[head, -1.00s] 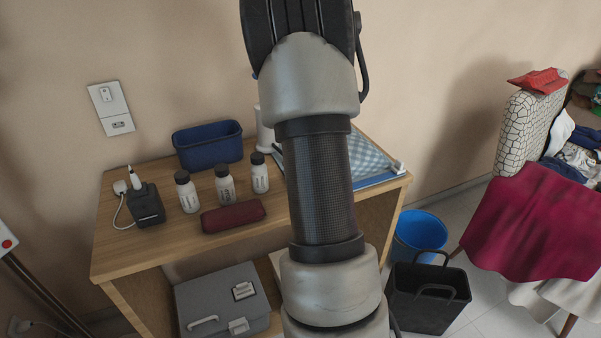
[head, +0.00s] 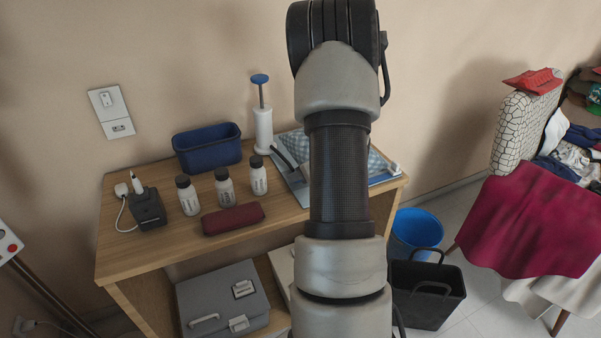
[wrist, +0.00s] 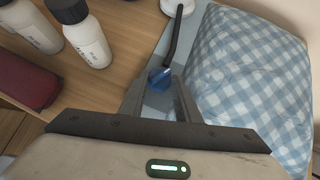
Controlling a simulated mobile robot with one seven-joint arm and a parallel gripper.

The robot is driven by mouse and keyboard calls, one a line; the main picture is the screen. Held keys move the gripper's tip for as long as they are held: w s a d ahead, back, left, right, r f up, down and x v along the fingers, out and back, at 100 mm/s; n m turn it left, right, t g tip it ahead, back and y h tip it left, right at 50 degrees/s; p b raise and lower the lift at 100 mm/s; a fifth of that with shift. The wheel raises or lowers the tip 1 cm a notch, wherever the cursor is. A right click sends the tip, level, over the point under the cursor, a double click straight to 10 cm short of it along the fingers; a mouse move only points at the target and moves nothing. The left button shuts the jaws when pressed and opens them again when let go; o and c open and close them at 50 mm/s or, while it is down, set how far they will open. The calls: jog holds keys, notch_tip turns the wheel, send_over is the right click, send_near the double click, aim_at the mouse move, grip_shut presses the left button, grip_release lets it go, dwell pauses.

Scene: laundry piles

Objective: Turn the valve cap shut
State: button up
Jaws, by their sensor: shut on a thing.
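A round blue valve cap (wrist: 160,78) sits between the fingertips of my gripper (wrist: 161,84) in the wrist view, and the fingers are closed on its sides. The cap is on a clear bluish bag (wrist: 157,101) holding a blue-and-white checked cloth (wrist: 250,75). The bag also lies at the right end of the wooden table (head: 135,247) in the head view. There my arm hides the gripper and the cap. How far the cap is turned cannot be told.
A white pump (head: 263,130) with a blue handle stands behind the bag; its dark hose (wrist: 177,38) ends close to the cap. Several white bottles with dark caps, including one (head: 225,187), a dark red case (head: 233,219) and a blue bin (head: 207,150) are to the left.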

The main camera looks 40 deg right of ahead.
jog(key=o, duration=1)
jog(key=shift+o, duration=0.2)
jog(key=shift+w+a+f+m+h+b, duration=0.15)
jog(key=shift+a+m+h+b, duration=0.1)
jog(key=shift+m+h+b, duration=0.5)
jog(key=m+h+b, duration=0.2)
jog(key=m, duration=0.1)
jog(key=shift+a+f+g, duration=0.1)
jog(key=shift+a+g, duration=0.2)
jog(key=shift+a, duration=0.05)
jog(key=p+v, duration=0.5)
jog(key=v, duration=1.2)
jog(key=shift+s+r, duration=0.25)
jog(key=shift+r, duration=0.05)
